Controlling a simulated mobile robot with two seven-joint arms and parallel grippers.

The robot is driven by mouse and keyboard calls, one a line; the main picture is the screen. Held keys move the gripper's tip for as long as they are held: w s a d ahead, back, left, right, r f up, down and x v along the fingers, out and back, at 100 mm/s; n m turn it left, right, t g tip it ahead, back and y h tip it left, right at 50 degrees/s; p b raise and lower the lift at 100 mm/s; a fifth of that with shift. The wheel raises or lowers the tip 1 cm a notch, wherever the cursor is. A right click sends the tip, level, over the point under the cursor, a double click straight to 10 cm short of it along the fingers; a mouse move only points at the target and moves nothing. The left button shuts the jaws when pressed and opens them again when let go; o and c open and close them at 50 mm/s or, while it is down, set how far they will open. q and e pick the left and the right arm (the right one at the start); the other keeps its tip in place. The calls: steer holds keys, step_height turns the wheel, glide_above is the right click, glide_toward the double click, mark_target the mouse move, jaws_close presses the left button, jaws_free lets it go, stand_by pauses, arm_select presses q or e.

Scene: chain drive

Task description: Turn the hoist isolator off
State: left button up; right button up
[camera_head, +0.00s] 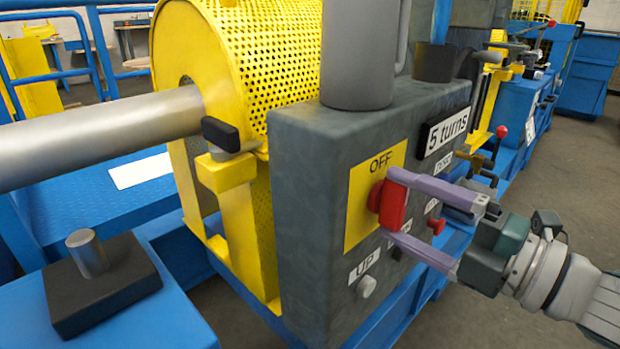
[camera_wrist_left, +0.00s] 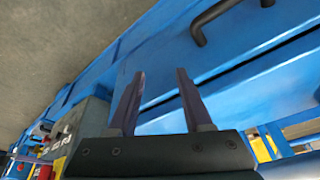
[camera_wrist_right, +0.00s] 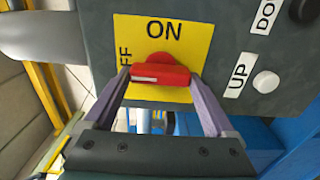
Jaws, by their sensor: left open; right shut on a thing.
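The hoist isolator is a red handle (camera_head: 390,203) on a yellow plate (camera_head: 360,215) on the face of a dark grey box. In the right wrist view the handle (camera_wrist_right: 160,74) lies level across the picture. Its white line is on the left half, toward the partly hidden OFF lettering; ON is above it. My right gripper (camera_head: 400,208) is shut on the handle, with a purple finger at each end of it. My left gripper (camera_wrist_left: 155,98) is open and empty beside blue machine panels in the left wrist view; it does not show in the head view.
A white UP button (camera_head: 366,287) and a small red button (camera_head: 436,226) sit near the handle on the box. A "5 turns" sign (camera_head: 447,132) is above. A yellow perforated guard (camera_head: 265,60) and grey shaft (camera_head: 95,135) are at left. Open floor lies at right.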

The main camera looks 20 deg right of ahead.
stand_by(0.4)
steer(key=o, duration=1.1)
steer(key=shift+c, duration=0.2)
steer(key=p+v, duration=0.1)
steer(key=v, duration=0.9)
